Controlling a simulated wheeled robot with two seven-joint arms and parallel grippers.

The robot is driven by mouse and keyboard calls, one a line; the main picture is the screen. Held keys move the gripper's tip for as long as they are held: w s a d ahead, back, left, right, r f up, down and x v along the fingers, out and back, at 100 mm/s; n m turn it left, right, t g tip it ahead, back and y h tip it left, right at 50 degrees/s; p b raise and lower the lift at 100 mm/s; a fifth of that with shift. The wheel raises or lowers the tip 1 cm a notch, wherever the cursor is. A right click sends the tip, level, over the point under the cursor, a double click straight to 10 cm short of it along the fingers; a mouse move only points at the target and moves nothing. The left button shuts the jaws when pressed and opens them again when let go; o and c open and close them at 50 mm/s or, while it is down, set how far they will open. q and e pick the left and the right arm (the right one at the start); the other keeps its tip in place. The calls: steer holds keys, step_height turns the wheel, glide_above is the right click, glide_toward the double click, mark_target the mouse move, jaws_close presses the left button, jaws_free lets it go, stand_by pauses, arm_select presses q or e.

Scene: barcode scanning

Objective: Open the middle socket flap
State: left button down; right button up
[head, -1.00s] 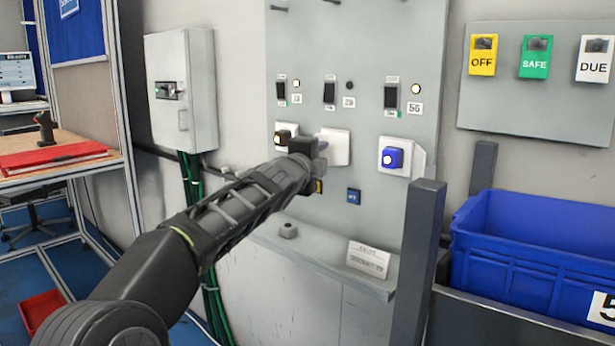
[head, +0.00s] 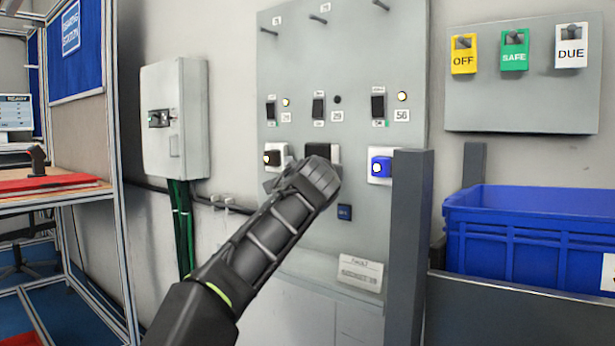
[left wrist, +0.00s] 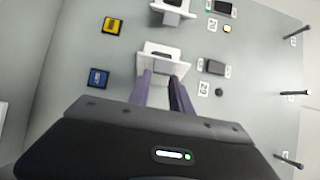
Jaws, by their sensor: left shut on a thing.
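A grey wall panel (head: 350,60) carries a row of three sockets. My left gripper (head: 322,160) is in front of the middle one, and its black body hides most of that socket in the head view. The left wrist view shows the white middle socket (left wrist: 160,54) straight ahead. My left gripper's fingers (left wrist: 161,78) reach it and are shut on the middle socket flap, its white part between the fingertips. How far the flap stands open I cannot tell. The left socket (head: 274,155) holds a dark plug; the right one (head: 382,166) holds a blue plug. My right gripper is out of view.
Switches (head: 318,106) and lamps line the panel above the sockets; pegs (head: 318,18) stick out at the top. A grey post (head: 409,245) stands at the right, with a blue crate (head: 520,225) beyond it. A grey box (head: 175,120) hangs at the left.

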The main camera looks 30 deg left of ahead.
arm_select(q)
steer(key=d+n+g+y, duration=0.1)
steer(key=d+n+g+y+p, duration=0.1)
steer(key=y, duration=0.1)
steer(key=shift+w+d+f, duration=0.2)
steer(key=shift+d, duration=0.35)
steer(key=c, duration=1.4)
jaws_free()
steer(key=shift+c, duration=0.2)
steer(key=shift+o, duration=1.4)
steer(key=shift+a+r, duration=0.15)
steer(key=shift+s, duration=0.1)
